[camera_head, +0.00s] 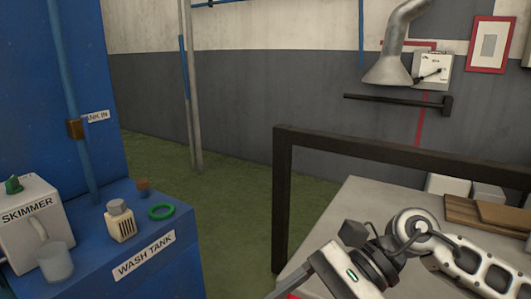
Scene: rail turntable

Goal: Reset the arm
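My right arm (485,274) comes in from the right, white with dark joints, bent over the pale table. Its gripper (338,272) is at the bottom centre, a light grey body with a small green light, tilted down to the left. Its fingertips are cut off or hidden at the bottom edge, so I cannot tell whether it is open or shut. I see nothing held in the visible part. My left gripper is not in view.
A dark frame (283,200) rises at the pale table (352,203), close to my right arm. The blue wash tank (183,262) at the left carries a skimmer box (30,215), a cup and a green ring (161,212). Green floor lies between.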

